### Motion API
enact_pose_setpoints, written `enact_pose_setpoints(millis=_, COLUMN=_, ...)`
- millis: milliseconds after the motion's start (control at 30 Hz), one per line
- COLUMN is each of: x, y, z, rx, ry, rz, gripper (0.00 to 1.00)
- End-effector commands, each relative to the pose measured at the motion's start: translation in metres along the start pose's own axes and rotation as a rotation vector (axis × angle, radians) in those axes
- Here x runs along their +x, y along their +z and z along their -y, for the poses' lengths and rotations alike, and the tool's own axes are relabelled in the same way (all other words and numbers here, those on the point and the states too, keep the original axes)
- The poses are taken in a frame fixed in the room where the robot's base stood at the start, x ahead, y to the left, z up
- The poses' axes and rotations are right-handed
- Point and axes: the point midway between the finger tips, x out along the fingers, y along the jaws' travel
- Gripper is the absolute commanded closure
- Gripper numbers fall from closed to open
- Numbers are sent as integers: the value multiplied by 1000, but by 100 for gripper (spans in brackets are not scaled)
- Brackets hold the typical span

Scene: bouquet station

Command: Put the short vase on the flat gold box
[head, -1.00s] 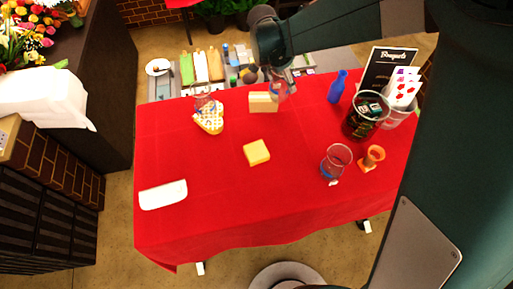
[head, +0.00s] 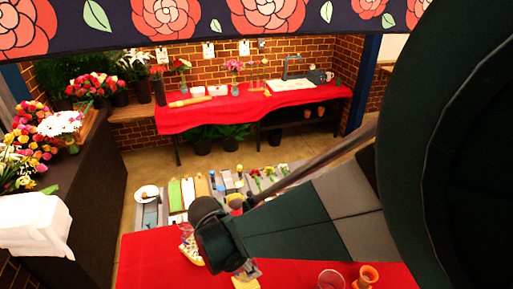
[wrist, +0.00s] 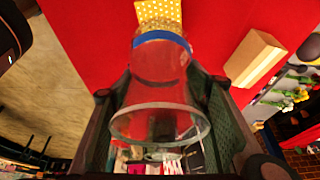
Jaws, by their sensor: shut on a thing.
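My gripper (wrist: 160,105) is shut on the short vase (wrist: 158,65), a clear glass with a wide rim towards the wrist camera and a blue band at its far end. In the wrist view, the flat gold box (wrist: 158,10) with pale dots shows beyond the blue end, cut by the top edge. I cannot tell whether vase and box touch. In the head view, my gripper (head: 246,268) is low over the table, with the yellow top of the gold box (head: 247,284) just below it at the picture's bottom edge. The vase is hard to make out there.
A beige box (wrist: 255,57) lies right of the vase in the wrist view. Another glass (head: 330,280) and an orange object (head: 367,275) stand to the right. Red cloth (head: 145,262) is bare at left.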

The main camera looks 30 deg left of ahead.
Motion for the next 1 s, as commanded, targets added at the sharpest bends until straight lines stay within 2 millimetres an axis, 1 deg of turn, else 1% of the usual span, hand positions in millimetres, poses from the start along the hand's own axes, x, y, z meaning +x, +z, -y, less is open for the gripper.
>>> enact_pose_setpoints(millis=33, x=-2, y=4, z=-2, rx=-6, ry=-2, rz=0, gripper=78)
enact_pose_setpoints(millis=300, x=-2, y=4, z=-1, rx=-5, ry=-2, rz=0, gripper=78)
enact_pose_setpoints(millis=467, x=3, y=5, z=0, rx=-4, ry=-2, rz=0, gripper=78)
enact_pose_setpoints(millis=567, x=10, y=8, z=1, rx=-4, ry=-2, rz=0, gripper=78)
enact_pose_setpoints(millis=800, x=33, y=17, z=1, rx=-3, ry=-2, rz=0, gripper=78)
enact_pose_setpoints(millis=1000, x=45, y=21, z=0, rx=-2, ry=-1, rz=0, gripper=78)
